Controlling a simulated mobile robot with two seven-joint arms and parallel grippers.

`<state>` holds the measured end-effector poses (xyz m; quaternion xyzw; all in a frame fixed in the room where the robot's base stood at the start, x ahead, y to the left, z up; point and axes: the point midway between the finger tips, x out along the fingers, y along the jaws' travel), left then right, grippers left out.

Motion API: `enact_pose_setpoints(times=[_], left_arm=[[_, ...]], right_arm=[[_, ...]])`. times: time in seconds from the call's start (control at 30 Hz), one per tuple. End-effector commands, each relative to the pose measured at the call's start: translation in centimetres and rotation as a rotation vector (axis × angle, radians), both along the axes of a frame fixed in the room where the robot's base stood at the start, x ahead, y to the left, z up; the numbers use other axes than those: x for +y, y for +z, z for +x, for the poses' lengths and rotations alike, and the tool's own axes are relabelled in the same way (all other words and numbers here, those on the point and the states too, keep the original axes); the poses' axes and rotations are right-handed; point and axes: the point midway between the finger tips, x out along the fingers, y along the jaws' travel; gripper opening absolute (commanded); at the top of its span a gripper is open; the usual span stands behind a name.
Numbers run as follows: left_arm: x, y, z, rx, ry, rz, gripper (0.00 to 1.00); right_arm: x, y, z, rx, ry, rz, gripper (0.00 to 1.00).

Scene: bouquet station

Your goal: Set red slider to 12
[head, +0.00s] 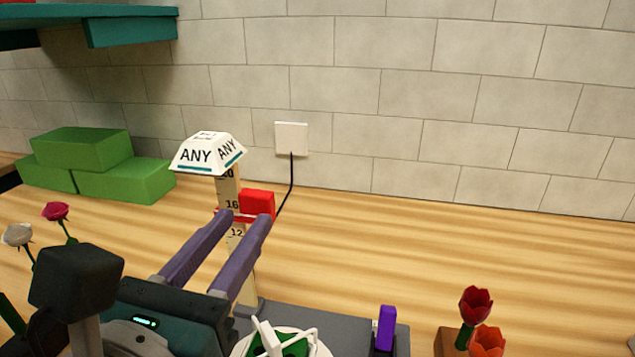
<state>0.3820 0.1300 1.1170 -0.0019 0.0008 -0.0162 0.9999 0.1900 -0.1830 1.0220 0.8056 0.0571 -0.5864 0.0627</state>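The red slider (257,203) sits on an upright pale scale post (228,188) in the head view. Its thin red edge crosses the scale just below the 16 mark and above the 12 mark. My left gripper (245,216) reaches up from the lower left, with its two purple fingers apart. The fingertips are close in front of the slider and overlap its lower part; I cannot tell whether they touch it. The fingers hide part of the post. My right gripper is not in view.
A white "ANY" sign (208,154) tops the post. Green blocks (105,165) stand at the back left. A grey base (355,324) carries a purple upright piece (385,328) and a white-and-green fixture (285,342). Red flowers (476,305) stand at right.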

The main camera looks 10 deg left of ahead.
Motion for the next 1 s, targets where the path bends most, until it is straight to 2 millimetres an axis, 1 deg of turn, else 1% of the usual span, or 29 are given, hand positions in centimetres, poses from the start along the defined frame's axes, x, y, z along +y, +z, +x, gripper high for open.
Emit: enact_pose_setpoints(times=[0.03, 0.1, 0.2, 0.33, 0.5, 0.77, 0.87, 1.0], left_arm=[[0.0, 0.3, 1.1, -0.003, 0.0, 0.002, 0.35], [-0.1, 0.4, 2.4, -0.004, 0.0, 0.003, 0.35], [-0.1, 0.2, 4.2, -0.003, 0.0, 0.003, 0.35], [-0.2, 0.1, 5.9, -0.003, -0.001, 0.004, 0.35], [-0.3, 0.1, 7.0, -0.002, -0.001, 0.004, 0.35], [-0.3, 0.0, 7.2, -0.001, -0.001, 0.004, 0.35], [-0.3, 0.0, 7.2, -0.001, -0.001, 0.004, 0.26], [-0.2, 0.0, 7.2, -0.001, -0.001, 0.004, 0.1]], right_arm=[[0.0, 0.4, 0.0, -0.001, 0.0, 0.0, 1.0], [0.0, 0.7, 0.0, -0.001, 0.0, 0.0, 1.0], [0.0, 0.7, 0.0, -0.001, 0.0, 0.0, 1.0], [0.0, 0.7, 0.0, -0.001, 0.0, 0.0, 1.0], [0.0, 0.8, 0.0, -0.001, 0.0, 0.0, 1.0], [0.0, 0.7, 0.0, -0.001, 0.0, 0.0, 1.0], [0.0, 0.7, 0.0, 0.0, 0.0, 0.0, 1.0], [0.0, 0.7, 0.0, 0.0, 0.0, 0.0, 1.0]])
